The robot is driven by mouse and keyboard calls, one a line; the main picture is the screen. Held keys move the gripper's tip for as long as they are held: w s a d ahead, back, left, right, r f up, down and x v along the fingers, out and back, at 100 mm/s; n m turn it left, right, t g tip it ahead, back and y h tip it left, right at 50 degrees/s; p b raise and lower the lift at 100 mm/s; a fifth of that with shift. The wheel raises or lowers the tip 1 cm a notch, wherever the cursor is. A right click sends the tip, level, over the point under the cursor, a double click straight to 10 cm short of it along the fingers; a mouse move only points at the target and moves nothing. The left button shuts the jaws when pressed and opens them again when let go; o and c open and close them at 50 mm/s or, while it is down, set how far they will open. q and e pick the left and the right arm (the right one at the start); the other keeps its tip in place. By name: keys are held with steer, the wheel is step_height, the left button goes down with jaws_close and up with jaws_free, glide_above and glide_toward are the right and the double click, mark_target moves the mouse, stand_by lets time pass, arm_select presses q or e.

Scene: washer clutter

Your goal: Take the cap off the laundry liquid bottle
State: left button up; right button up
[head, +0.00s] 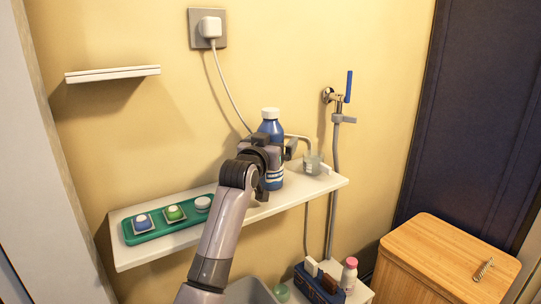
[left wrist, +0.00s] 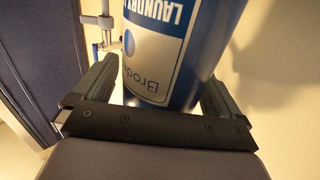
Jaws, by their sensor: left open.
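The laundry liquid bottle (head: 270,129) is blue with a white cap (head: 271,113) on top, and it stands upright on the white wall shelf. My left gripper (head: 275,154) is at the bottle's upper body, below the cap, and hides part of it. In the left wrist view the bottle (left wrist: 185,45) appears upside down, with its label facing the camera. The fingers of my left gripper (left wrist: 160,85) are open, one on each side of the bottle; whether they touch it I cannot tell. The cap is outside the wrist view. My right gripper is not in view.
A green tray (head: 160,236) with small round items lies at the shelf's left end. A plug with a cable (head: 209,27) and a blue-handled tap (head: 348,87) are on the wall. A wooden cabinet (head: 440,255) stands lower right.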

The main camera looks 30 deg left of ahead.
arm_select(q)
steer(key=shift+w, duration=0.1)
steer(key=c, duration=1.4)
steer(key=shift+r, duration=0.1)
step_height(320, 180, up, 20)
steer(key=o, duration=0.6)
steer(key=shift+c, duration=0.2)
steer(key=c, duration=0.7)
steer(key=shift+o, duration=0.2)
